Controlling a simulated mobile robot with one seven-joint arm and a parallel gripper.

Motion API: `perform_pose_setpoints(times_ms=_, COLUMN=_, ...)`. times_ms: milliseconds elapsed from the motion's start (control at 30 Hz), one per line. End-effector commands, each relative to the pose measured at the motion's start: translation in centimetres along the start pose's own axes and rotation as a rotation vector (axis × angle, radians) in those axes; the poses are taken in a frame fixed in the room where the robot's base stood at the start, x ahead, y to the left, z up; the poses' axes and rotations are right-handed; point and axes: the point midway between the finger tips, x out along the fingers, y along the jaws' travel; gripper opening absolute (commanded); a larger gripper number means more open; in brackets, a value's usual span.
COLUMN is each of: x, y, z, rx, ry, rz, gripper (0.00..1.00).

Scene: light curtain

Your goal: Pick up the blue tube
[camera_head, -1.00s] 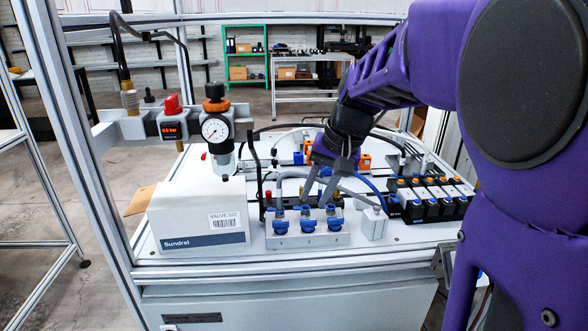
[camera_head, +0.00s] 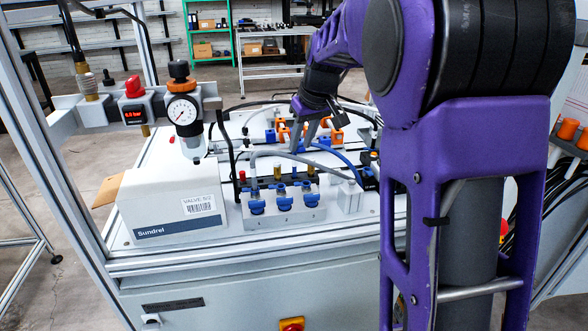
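The blue tube (camera_head: 338,161) is a thin curved hose above the white worktop, arching down to the right toward a small grey block. A grey tube runs close beside it. My gripper (camera_head: 303,146) points down at the tube's upper left end. Its two grey fingers look spread apart, with nothing visibly held between them. The fingertips overlap the tube area in this view, and I cannot tell whether they touch the tube.
A white box marked Sundrel (camera_head: 165,207) and a pressure gauge (camera_head: 182,111) stand at left. A grey manifold with blue fittings (camera_head: 284,207) is in front. Orange fittings (camera_head: 334,134) sit behind. An upright frame post (camera_head: 60,165) borders the left side. My purple arm hides the worktop's right side.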

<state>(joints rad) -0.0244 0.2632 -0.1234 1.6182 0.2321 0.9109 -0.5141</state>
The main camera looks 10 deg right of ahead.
Motion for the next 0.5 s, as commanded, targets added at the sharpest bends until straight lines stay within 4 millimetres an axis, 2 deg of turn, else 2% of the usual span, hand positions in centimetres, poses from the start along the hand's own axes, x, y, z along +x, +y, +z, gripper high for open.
perform_pose_setpoints(times_ms=33, x=1.2, y=0.0, z=0.1, rx=0.0, ry=-0.003, rz=-0.001, gripper=0.33)
perform_pose_setpoints(times_ms=100, x=2.3, y=0.0, z=0.1, rx=0.001, ry=-0.002, rz=-0.001, gripper=0.33)
perform_pose_setpoints(times_ms=367, x=3.9, y=0.0, z=0.0, rx=0.001, ry=0.0, rz=0.0, gripper=0.33)
perform_pose_setpoints(times_ms=500, x=5.3, y=0.1, z=-0.1, rx=0.001, ry=-0.002, rz=-0.001, gripper=0.33)
